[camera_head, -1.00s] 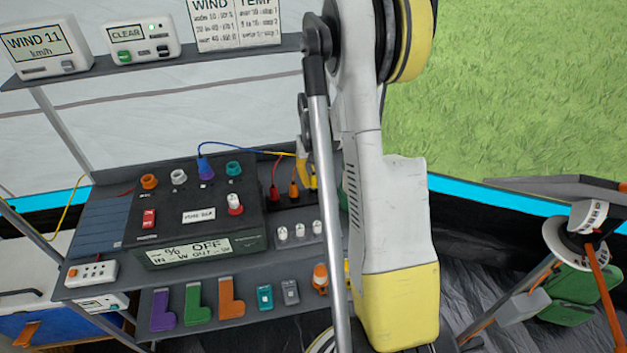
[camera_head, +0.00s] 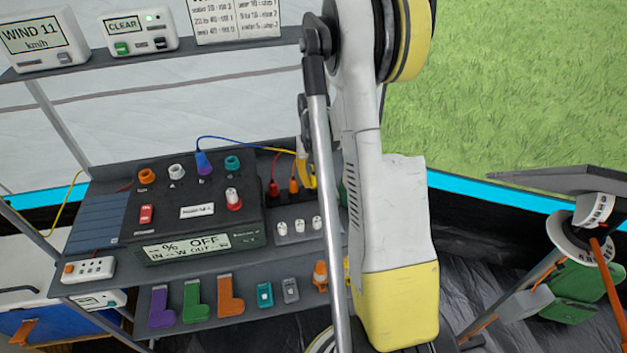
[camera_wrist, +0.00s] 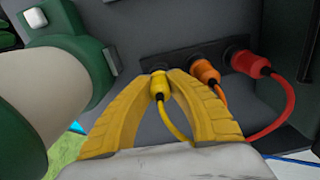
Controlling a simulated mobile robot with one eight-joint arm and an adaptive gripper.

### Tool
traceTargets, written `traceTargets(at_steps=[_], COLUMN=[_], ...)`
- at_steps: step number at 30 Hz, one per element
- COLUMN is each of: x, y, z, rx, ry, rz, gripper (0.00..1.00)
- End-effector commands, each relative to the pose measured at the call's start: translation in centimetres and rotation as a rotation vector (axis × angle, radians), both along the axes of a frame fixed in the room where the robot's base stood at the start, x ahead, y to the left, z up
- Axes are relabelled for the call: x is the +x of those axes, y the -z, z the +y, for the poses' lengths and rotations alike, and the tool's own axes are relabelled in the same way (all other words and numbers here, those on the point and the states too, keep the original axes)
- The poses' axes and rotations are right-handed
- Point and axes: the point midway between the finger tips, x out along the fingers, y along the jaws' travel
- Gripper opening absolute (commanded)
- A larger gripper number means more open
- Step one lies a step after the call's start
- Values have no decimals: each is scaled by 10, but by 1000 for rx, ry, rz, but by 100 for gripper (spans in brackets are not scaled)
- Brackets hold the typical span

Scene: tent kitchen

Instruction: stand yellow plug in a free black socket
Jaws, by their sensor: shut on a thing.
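In the wrist view, my gripper (camera_wrist: 160,92) has its two yellow fingers closed around the yellow plug (camera_wrist: 159,84), whose yellow cable curls off below it. The plug is right at the left end of a black socket strip (camera_wrist: 222,48). I cannot tell whether it is seated in a socket there. An orange plug (camera_wrist: 204,72) and a red plug (camera_wrist: 252,65) stand in the strip's other sockets. In the head view, the red plug (camera_head: 273,189) and orange plug (camera_head: 293,186) show beside my gripper (camera_head: 307,180); the yellow plug cannot be made out there.
A black control box (camera_head: 180,215) with coloured round sockets stands left; a blue plug (camera_head: 204,163) is in one. White switches (camera_head: 298,227) sit in front of the strip. Colored boot-shaped pieces (camera_head: 195,300) lie on the lower shelf. A green-and-white object (camera_wrist: 60,80) is close at left.

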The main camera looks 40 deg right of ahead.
Motion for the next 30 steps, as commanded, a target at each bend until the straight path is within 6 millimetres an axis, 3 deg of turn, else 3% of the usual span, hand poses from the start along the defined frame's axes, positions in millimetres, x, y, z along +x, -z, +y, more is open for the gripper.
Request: traceTargets(at_steps=[7, 8, 10, 22, 30], x=[0, 0, 0, 0, 0], y=[6, 6, 5, -2, -56], z=[0, 0, 0, 0, 0], rx=[0, 0, 0, 0, 0], ry=[0, 0, 0, 0, 0], rz=[0, 0, 0, 0, 0], gripper=[0, 21, 41, 41, 41])
